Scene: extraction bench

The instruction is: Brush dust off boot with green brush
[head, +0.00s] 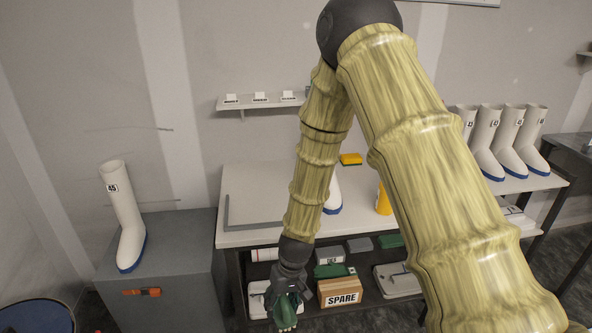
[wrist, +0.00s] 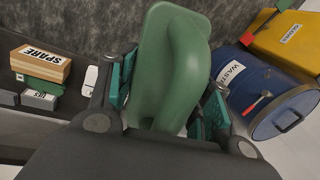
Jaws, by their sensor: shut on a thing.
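My gripper (head: 287,297) is low in front of the bench and shut on a green brush (head: 284,312), whose pale tip shows at the bottom. In the wrist view the green brush (wrist: 178,62) fills the middle, its rounded body between the teal finger pads. A white boot with a blue sole (head: 333,196) stands on the bench, mostly hidden behind my arm. Another white boot, tagged 45 (head: 122,215), stands upright on a grey cabinet at left. Several more white boots (head: 507,140) stand at right. Dust cannot be made out on any boot. My gripper is apart from all the boots.
The bench top (head: 255,190) bears a grey angled bar, a yellow sponge (head: 351,159) and a yellow object (head: 383,200). Below are a SPARE box (head: 340,292) and green and grey items. A blue WASTE barrel (wrist: 275,112) and yellow bin (wrist: 290,42) show in the wrist view.

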